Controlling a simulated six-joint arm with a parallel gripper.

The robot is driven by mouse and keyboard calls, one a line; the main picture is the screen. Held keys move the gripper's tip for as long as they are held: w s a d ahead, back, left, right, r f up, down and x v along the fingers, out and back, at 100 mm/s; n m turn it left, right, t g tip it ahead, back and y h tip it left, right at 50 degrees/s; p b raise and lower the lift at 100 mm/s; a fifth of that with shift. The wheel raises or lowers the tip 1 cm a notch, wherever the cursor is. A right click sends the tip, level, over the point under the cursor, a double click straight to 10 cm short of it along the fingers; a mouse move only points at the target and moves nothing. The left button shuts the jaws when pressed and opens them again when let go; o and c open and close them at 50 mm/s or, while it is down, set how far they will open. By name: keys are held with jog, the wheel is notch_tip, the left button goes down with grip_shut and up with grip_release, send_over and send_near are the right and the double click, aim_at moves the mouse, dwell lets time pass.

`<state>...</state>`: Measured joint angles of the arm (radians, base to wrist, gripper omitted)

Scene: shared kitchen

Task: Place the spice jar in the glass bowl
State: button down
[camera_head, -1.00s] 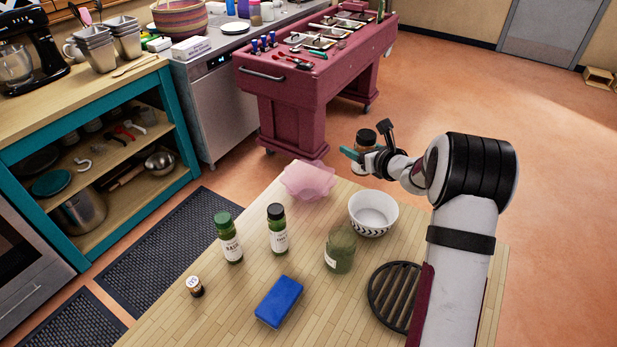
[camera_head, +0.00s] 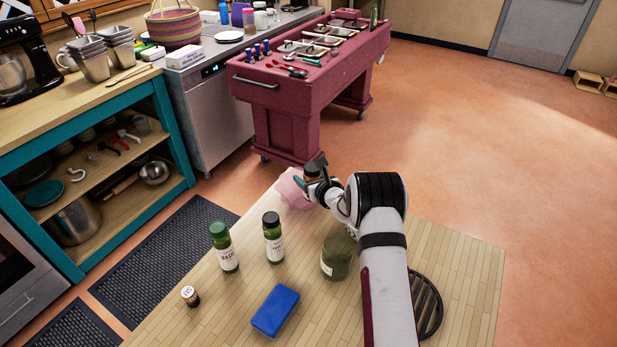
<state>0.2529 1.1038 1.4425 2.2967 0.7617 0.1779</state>
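The spice jar (camera_head: 311,172), small with a dark lid, is held in my gripper (camera_head: 310,181). The fingers close around its sides, partly hidden by the wrist. The pink translucent bowl with a wavy rim, which looks like the glass bowl (camera_head: 288,189), stands at the table's far left corner. In the picture, the jar and gripper overlap the right part of this bowl. The jar appears above its right side; I cannot tell the exact height or whether it is over the opening.
A green-capped bottle (camera_head: 223,246), a black-capped bottle (camera_head: 273,238), a wide green jar (camera_head: 336,258), a tiny bottle (camera_head: 190,295) and a blue block (camera_head: 275,310) stand on the wooden table (camera_head: 465,265). A black round grate (camera_head: 429,305) lies partly behind my arm.

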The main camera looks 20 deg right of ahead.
jog(key=shift+f, duration=0.2)
jog(key=shift+c, duration=0.5)
grip_release()
